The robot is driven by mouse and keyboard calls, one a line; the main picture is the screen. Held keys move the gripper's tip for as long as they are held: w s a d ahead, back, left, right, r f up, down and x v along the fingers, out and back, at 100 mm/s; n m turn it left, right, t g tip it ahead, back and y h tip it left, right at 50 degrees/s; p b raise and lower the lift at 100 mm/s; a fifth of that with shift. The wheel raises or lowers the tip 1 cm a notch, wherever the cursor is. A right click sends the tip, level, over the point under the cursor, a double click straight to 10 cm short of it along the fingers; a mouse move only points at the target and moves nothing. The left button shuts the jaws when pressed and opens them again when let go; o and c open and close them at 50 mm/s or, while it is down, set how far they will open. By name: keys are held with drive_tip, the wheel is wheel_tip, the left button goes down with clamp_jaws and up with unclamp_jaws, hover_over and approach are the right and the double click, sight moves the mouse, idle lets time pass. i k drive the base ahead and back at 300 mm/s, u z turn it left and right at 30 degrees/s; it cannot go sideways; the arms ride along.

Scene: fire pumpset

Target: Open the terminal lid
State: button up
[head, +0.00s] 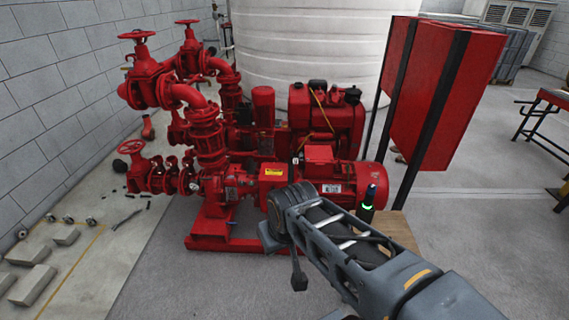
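The red motor (338,181) lies on its side at the right end of the red pumpset. A red box, which looks like the terminal box, sits on top of the motor, and its lid (319,152) appears closed. My arm reaches in from the lower right and covers the motor's lower front. The end of my arm, with what seems to be my gripper (284,258), is in front of and below the motor, apart from the lid. Its fingers are too small and hidden to tell whether they are open.
Red valves and pipes (205,130) stand left of the motor. A red engine (326,115) stands behind it, before a white tank (300,45). A red panel (435,90) on dark posts stands to the right. Grey blocks (33,285) lie at lower left.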

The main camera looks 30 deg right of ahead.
sight(318, 155)
drive_tip(key=u, duration=0.25)
drive_tip(key=i, duration=0.85)
drive_tip(key=z, duration=0.8)
drive_tip(key=i, duration=0.55)
drive_tip(key=z, duration=0.6)
